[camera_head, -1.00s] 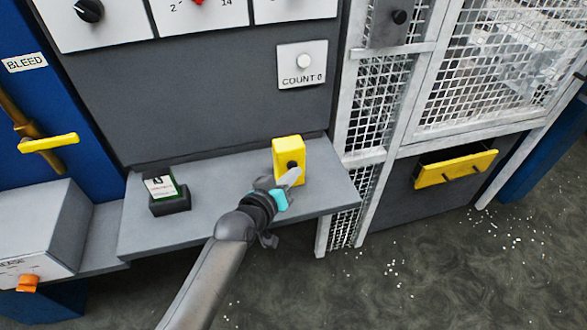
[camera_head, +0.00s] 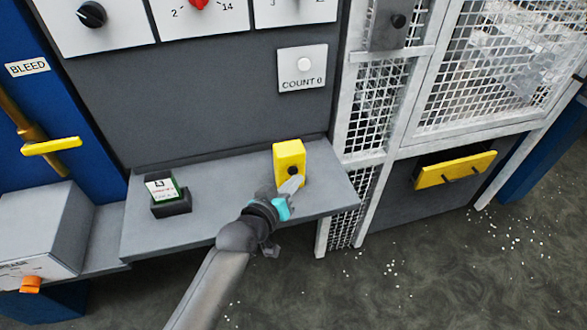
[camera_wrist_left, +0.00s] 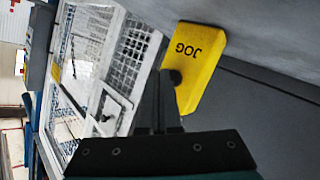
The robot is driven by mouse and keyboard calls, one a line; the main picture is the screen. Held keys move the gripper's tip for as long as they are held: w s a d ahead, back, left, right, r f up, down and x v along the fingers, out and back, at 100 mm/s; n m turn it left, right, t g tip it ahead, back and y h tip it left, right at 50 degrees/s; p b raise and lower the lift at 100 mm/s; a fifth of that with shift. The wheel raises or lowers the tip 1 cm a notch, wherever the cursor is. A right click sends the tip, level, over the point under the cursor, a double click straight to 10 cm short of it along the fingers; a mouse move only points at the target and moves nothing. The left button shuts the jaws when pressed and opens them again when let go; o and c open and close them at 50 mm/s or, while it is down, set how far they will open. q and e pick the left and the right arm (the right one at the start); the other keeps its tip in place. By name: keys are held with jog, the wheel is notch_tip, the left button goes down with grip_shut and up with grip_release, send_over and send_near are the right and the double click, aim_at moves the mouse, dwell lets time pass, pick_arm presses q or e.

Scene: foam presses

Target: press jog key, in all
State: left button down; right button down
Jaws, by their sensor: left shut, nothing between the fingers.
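The jog key is a dark round button (camera_head: 292,170) on the front of a yellow box (camera_head: 288,152) that stands on the grey shelf. In the left wrist view the yellow box (camera_wrist_left: 202,62) bears the word JOG, and the dark button (camera_wrist_left: 176,77) shows beside my fingertips. My left gripper (camera_head: 294,184) is shut and empty, its fingertips just in front of the lower face of the box. Whether the tips touch the button cannot be told. My right gripper is out of view.
A small green-and-white block sits in a dark holder (camera_head: 171,207) at the shelf's left. The COUNT 0 panel (camera_head: 302,69) is on the wall above. A mesh guard (camera_head: 367,110) stands right of the shelf (camera_head: 225,212). A yellow drawer (camera_head: 455,169) is further right.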

pick_arm(q)
jog(key=shift+s+d, duration=0.15)
jog(key=shift+s, duration=0.1)
jog(key=s+p, duration=0.1)
jog(key=s+d+p, duration=0.1)
jog(key=s, duration=0.1)
jog(key=s+p, duration=0.1)
jog(key=shift+s+d, duration=0.25)
jog(key=shift+s, duration=0.15)
dwell(0.8)
